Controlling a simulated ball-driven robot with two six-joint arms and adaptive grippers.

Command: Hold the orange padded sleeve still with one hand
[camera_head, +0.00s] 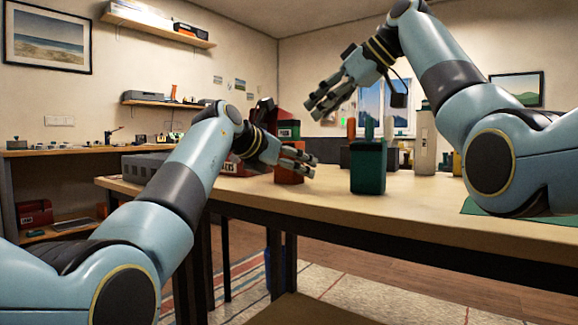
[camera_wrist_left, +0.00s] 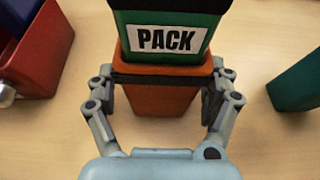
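The orange padded sleeve (camera_wrist_left: 160,96) stands upright on the table in the left wrist view, with a dark top rim. A green block labelled PACK (camera_wrist_left: 166,38) sits in its top; it also shows in the head view (camera_head: 288,129). The sleeve shows partly behind my left gripper in the head view (camera_head: 289,176). My left gripper (camera_wrist_left: 163,88) has a finger against each side of the sleeve, just below the rim. My right gripper (camera_head: 316,98) is raised above the table, empty, with its fingers apart.
A dark green container (camera_head: 368,170) stands to the right of the sleeve and also shows in the left wrist view (camera_wrist_left: 298,84). A red box (camera_wrist_left: 45,50) is on the left there. A white bottle-like thing (camera_head: 425,140) stands farther back. The table front is clear.

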